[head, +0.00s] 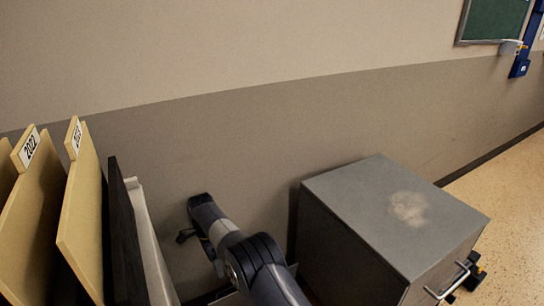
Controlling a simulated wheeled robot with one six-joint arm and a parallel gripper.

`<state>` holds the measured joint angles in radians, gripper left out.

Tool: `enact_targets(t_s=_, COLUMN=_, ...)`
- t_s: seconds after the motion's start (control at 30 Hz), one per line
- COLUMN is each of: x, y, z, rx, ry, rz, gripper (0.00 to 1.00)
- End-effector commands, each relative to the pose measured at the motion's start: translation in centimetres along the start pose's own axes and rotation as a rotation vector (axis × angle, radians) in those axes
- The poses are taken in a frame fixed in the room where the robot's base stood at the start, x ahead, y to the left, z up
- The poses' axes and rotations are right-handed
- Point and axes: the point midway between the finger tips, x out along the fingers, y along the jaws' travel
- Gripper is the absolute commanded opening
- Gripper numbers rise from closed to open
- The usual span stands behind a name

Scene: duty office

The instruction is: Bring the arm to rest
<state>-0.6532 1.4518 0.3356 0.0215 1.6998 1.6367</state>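My arm (245,258) shows at the bottom centre, made of dark links with a pale grey band. It reaches from the bottom edge up and left toward the wall, between the upright folders and the grey cabinet. A small dark part (185,236) sticks out to the left near its far end; I cannot tell what it is. I cannot make out any gripper fingers or anything held.
Upright tan folders (82,215) with year labels and a black panel (125,240) stand at left. A grey cabinet (350,205) with a pale worn patch and a metal handle (450,284) stands at right. The wall (250,130) is close behind. Tan floor (515,225) is open at far right.

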Motion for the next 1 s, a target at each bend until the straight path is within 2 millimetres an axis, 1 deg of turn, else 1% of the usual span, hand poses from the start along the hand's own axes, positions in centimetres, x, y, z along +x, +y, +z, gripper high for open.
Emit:
enact_targets(t_s=0.03, x=1.1, y=0.0, z=0.0, rx=0.000, ry=0.000, rz=0.003, gripper=0.31)
enact_targets(t_s=0.1, x=2.5, y=0.0, z=0.0, rx=0.000, ry=0.000, rz=0.003, gripper=0.31)
enact_targets(t_s=0.3, x=6.0, y=-0.1, z=0.0, rx=0.000, ry=0.000, rz=0.001, gripper=0.31)
enact_targets(t_s=0.4, x=7.3, y=0.0, z=0.0, rx=0.000, ry=0.000, rz=0.000, gripper=0.31)
enact_targets(t_s=0.5, x=8.2, y=0.0, z=0.0, rx=0.000, ry=0.000, rz=0.000, gripper=0.31)
enact_targets(t_s=0.57, x=8.5, y=0.0, z=0.0, rx=0.000, ry=0.000, rz=-0.001, gripper=0.31)
enact_targets(t_s=1.0, x=8.4, y=0.2, z=-0.1, rx=0.000, ry=0.000, rz=-0.001, gripper=0.31)
